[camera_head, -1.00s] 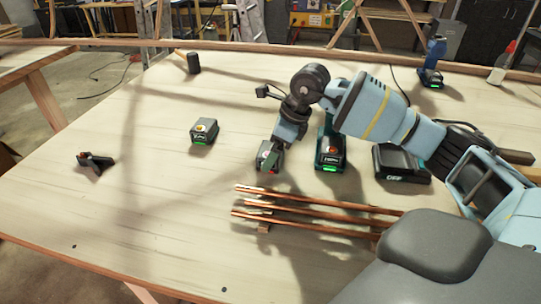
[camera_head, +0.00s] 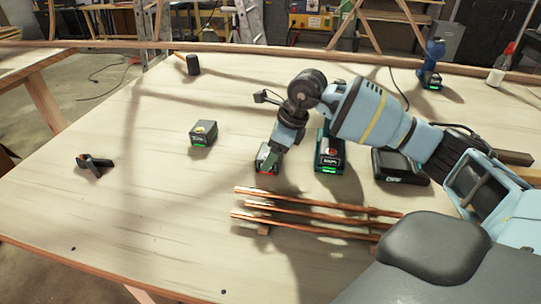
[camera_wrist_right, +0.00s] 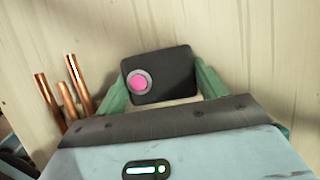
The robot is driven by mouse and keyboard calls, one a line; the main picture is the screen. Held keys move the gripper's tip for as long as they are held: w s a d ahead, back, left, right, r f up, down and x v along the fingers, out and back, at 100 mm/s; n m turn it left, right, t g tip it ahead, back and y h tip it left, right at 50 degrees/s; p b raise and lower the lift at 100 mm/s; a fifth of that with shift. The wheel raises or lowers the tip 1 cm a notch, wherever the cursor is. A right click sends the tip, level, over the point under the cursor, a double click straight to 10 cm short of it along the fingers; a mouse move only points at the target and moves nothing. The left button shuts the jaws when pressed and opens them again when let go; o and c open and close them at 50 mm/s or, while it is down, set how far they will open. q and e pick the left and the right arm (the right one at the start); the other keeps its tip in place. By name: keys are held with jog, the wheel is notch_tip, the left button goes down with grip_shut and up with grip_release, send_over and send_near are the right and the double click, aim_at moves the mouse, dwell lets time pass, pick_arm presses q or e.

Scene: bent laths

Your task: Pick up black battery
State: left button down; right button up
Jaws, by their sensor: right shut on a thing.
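The black battery (camera_head: 264,158) shows in the head view behind the copper-coloured laths, with a small red light on its near side. In the right wrist view its dark top with a round pink button (camera_wrist_right: 160,75) fills the space between my green fingers. My right gripper (camera_wrist_right: 160,88) is shut on the battery, one finger at each side. In the head view the right gripper (camera_head: 270,157) reaches down to it from above, and a finger hides part of it. I cannot tell whether the battery touches the table. My left gripper is out of view.
A similar battery (camera_head: 203,134) with a green light stands to the left. A green-lit tool (camera_head: 329,152) and a black charger (camera_head: 402,166) stand close on the right. Several laths (camera_head: 300,209) lie in front. A clamp (camera_head: 94,164) lies at the left; the table between is clear.

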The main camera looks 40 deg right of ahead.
aim_at(265, 153)
jog(key=shift+r, duration=0.15)
jog(key=shift+r, duration=0.45)
jog(key=shift+s+a+r, duration=0.2)
jog(key=shift+r, duration=0.45)
jog(key=shift+s+a+r, duration=0.15)
jog(key=shift+a+r, duration=0.05)
jog(key=shift+r, duration=0.4)
jog(key=s+a, duration=0.3)
jog(key=s+a+r+b, duration=0.1)
jog(key=s+a, duration=0.6)
jog(key=shift+s+a+r, duration=0.2)
jog(key=shift+s+a, duration=0.1)
